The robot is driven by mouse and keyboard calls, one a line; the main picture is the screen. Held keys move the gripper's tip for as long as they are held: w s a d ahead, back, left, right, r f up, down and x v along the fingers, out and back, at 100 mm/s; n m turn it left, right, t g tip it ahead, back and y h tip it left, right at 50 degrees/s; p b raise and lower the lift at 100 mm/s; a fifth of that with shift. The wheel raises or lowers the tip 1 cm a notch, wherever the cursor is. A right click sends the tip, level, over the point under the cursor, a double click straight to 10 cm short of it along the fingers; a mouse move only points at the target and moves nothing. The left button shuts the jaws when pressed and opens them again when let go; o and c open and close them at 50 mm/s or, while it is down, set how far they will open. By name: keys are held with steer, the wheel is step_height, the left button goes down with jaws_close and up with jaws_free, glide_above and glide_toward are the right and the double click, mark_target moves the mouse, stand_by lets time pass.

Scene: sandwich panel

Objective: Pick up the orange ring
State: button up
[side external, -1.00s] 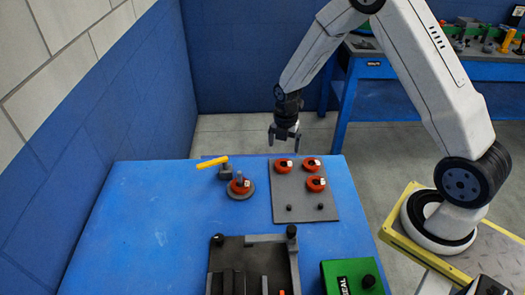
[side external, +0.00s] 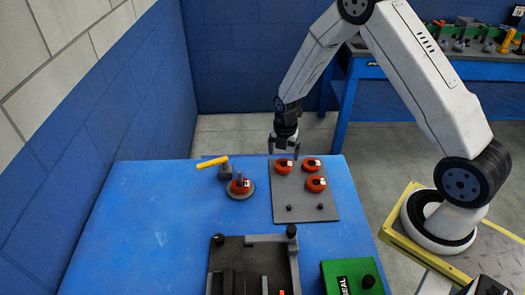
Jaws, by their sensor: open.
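Several orange rings are in view. Three sit on the grey plate (side external: 303,206): a back-left ring (side external: 283,166), a back-right ring (side external: 312,165) and a front-right ring (side external: 316,184). Another orange ring (side external: 240,187) sits on a round grey base with a post, left of the plate. The rings carry small white marks. My gripper (side external: 284,153) is open, its fingers pointing down just above and behind the back-left ring. I cannot tell whether the fingertips reach around that ring.
A yellow-handled lever (side external: 212,162) stands left of the plate. A dark fixture (side external: 223,252) with a black knob and a green box (side external: 338,276) are at the front. Two bare black pegs stick up at the plate's front. The blue table (side external: 150,215) is clear at left.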

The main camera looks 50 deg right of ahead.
mark_target(283, 165)
steer(key=shift+s+f, duration=0.1)
steer(key=shift+f, duration=2.2)
steer(key=c, duration=1.1)
steer(key=shift+o, duration=0.2)
steer(key=shift+r, duration=0.15)
steer(key=shift+r, duration=0.65)
steer(key=s+a+r, duration=0.2)
steer(key=s+r, duration=0.9)
steer(key=s, duration=0.2)
steer(key=shift+s+r, duration=0.2)
steer(key=shift+s, duration=0.2)
